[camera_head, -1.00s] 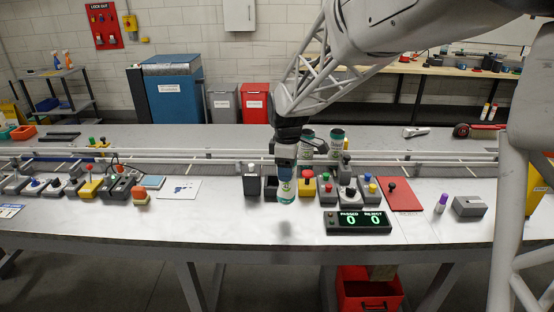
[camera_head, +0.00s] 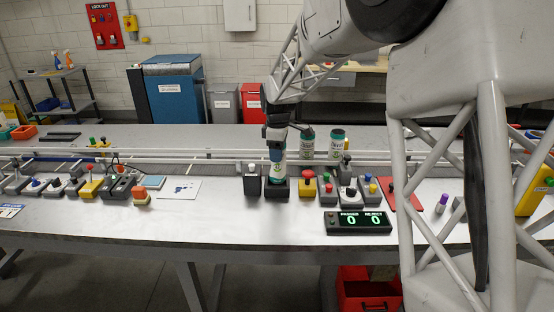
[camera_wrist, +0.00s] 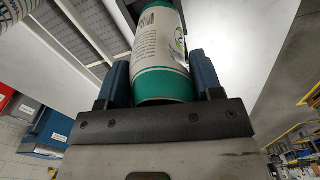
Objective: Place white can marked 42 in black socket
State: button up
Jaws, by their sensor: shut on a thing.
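A white can with green bands (camera_head: 278,169) is held upright in my gripper (camera_head: 276,152). In the camera_wrist view the can (camera_wrist: 158,35) sits between the two blue fingers of my gripper (camera_wrist: 159,66), which are shut on it. No number is legible on it. The black socket (camera_head: 276,191) is directly below the can on the table. The can's lower end meets the socket's top in the picture; I cannot tell how deep it is inside. The socket does not show clearly in the camera_wrist view.
A grey box with a white knob (camera_head: 251,184) stands close left of the socket, and a yellow box with a red button (camera_head: 307,187) close right. Two similar cans (camera_head: 307,143) (camera_head: 337,143) stand behind. A counter display (camera_head: 358,222) is at front right. The table's front is clear.

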jog(key=shift+w+a, duration=0.1)
jog(key=shift+w, duration=0.35)
jog(key=shift+f, duration=1.95)
jog(key=o, duration=0.9)
notch_tip(320, 180, up, 12)
jog(key=shift+r, duration=0.2)
